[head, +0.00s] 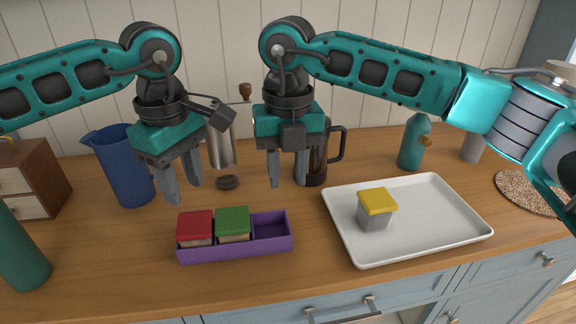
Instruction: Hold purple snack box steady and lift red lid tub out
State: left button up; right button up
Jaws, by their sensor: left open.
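The purple snack box (235,251) stands on the wooden counter. The red lid tub (195,226) sits in its left compartment and a green lid tub (233,223) in the middle one. The right compartment is empty. My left gripper (183,194) is open and empty, pointing down above and behind the red lid tub, apart from it. My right gripper (288,185) is open and empty, above and behind the right end of the box, touching neither box nor tubs.
A white tray (440,238) with a yellow lid tub (376,208) lies to the right. A green bottle (22,250) stands at the left. The counter before the box is clear.

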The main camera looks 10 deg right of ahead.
aim_at(288, 222)
notch_tip(288, 222, down, 13)
jog(key=shift+w+d+r, duration=0.1)
jog(key=shift+w+r, duration=0.05)
dwell(0.4)
grip_shut()
dwell(0.5)
